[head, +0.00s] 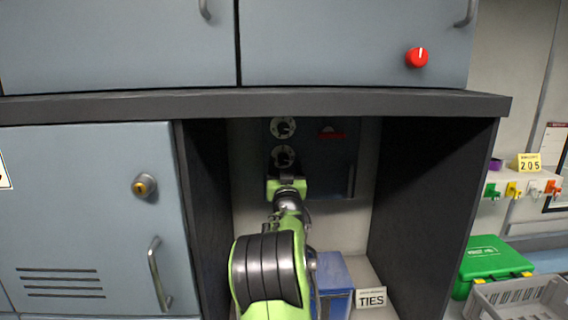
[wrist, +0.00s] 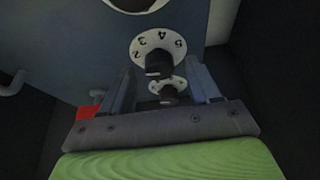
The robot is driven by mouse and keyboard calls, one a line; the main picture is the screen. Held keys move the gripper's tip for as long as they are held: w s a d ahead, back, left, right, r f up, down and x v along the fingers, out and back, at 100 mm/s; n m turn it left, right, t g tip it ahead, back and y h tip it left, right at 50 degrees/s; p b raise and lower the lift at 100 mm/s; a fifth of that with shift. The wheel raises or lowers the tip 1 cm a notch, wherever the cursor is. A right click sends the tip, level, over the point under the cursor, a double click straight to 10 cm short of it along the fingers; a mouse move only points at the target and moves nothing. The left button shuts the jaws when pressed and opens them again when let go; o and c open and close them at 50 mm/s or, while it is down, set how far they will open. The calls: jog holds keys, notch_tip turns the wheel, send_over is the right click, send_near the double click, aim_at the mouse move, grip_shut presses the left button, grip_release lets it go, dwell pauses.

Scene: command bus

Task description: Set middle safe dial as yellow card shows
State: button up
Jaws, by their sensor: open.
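The safe (head: 338,165) is a dark panel inside the open compartment, with dials in a column. The top dial (head: 283,127) and middle dial (head: 284,156) show white number rings and black knobs; my arm hides the area below. In the wrist view, which looks upside down, the middle dial (wrist: 158,50) shows numbers around 2 to 5; its pointer setting is unclear. My gripper (wrist: 162,72) is open, its fingers on either side of the middle knob; contact cannot be told. The yellow card (head: 530,162) on the right shelf reads 2 0 5.
Dark compartment walls stand close on both sides of my arm. A blue box (head: 334,284) and a TIES sign (head: 371,298) sit below. A red knob (head: 416,58) is on the upper cabinet. A green case (head: 492,262) and a grey crate (head: 520,299) stand right.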

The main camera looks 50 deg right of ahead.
jog(key=c, duration=1)
jog(key=shift+c, duration=0.2)
